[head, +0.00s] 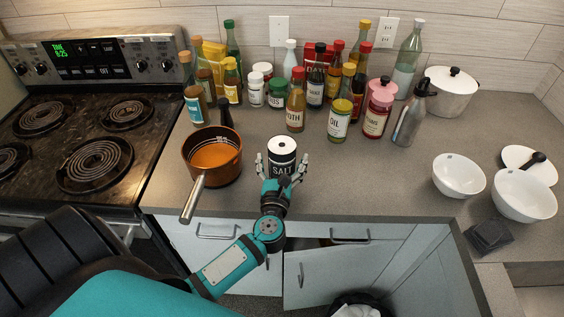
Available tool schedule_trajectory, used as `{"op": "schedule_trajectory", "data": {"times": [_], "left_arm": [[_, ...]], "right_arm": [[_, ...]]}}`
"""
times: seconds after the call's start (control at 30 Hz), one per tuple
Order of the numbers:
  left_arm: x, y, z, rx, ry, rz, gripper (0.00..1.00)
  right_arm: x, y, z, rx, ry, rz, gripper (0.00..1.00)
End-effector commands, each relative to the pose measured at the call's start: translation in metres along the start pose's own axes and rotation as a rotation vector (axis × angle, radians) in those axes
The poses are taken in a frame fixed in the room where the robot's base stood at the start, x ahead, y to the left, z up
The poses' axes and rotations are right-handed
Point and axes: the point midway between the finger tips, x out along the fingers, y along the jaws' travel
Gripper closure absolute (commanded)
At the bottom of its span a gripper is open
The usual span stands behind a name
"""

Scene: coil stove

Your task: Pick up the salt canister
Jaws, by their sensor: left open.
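The salt canister (282,153) is a black cylinder with a white top and a "SALT" label. It stands upright on the grey counter, near its front edge, to the right of the copper pot. My left gripper (282,171) is open at the near side of the canister, with one finger at its left and one at its right. I cannot tell whether the fingers touch it. The lower part of the canister is partly hidden by the gripper. My right gripper is not in view.
A copper pot (214,158) with a handle toward the front edge stands close on the left. Several bottles and jars, including an oil jar (339,119), stand behind. White bowls (459,174) are at the right. Counter between the canister and bowls is clear. The coil stove (70,145) is at left.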

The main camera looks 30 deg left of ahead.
Motion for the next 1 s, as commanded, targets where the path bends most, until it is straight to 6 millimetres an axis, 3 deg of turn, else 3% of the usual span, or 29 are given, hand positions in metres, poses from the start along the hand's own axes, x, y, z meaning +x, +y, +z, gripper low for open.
{"op": "schedule_trajectory", "data": {"times": [0.27,0.9,1.0], "left_arm": [[0.0025,-0.0003,-0.001,0.0,0.001,-0.001,0.06],[0.0021,-0.0004,-0.001,0.0,0.001,-0.001,0.9],[0.0027,-0.0006,0.0016,-0.001,-0.004,-0.001,0.91]], "right_arm": [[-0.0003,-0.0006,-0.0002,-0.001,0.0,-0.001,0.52],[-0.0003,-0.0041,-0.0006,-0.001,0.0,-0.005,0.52],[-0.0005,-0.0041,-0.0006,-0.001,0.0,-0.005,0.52]]}}
